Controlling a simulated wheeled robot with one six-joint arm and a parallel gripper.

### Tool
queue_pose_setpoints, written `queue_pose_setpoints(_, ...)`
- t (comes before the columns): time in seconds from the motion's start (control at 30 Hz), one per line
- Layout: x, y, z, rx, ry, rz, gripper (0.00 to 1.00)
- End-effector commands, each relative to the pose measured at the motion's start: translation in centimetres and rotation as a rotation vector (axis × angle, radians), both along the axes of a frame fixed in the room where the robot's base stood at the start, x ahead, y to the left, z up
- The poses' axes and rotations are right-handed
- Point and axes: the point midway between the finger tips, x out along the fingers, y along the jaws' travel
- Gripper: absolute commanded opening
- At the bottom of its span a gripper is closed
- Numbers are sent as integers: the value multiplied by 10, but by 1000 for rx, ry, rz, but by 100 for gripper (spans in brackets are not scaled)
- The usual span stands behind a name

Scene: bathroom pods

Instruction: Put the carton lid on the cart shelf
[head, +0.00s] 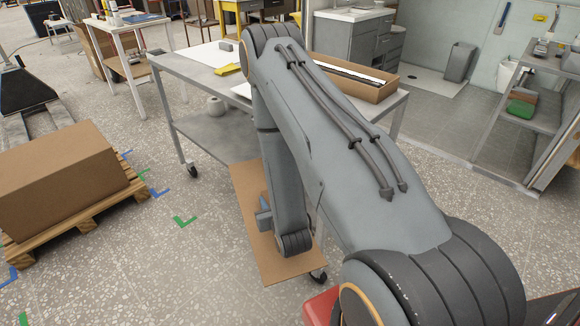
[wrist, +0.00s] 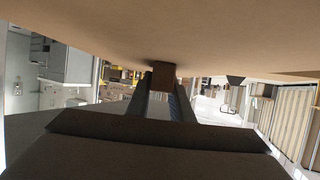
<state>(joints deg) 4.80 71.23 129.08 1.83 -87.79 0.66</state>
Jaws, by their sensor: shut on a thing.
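The carton lid (head: 275,266) is a flat brown cardboard panel. In the head view it hangs low at the near side of the grey metal cart (head: 190,68), partly behind my arm. In the wrist view the lid (wrist: 120,30) fills the top as a broad brown sheet. My gripper (wrist: 163,92) is shut on a small brown part that meets the lid's underside. In the head view my arm hides most of the gripper. The cart's lower shelf (head: 215,133) shows bare metal left of my arm; the lid and arm hide its right part.
An open carton (head: 365,84) stands on the cart top at the right. A big box (head: 55,180) on a pallet (head: 85,218) stands left. A grey rack (head: 520,120) stands right. Floor between pallet and cart is clear.

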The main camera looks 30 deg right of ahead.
Motion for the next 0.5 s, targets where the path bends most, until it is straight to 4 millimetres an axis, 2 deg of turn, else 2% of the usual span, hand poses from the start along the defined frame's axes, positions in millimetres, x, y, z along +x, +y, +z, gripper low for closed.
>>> queue_pose_setpoints(0.03,22,-12,-14,-1,-8,-24,0)
queue_pose_setpoints(0.2,80,-51,-36,-1,-7,-99,0)
queue_pose_setpoints(0.5,166,-117,-54,-1,-6,-215,0)
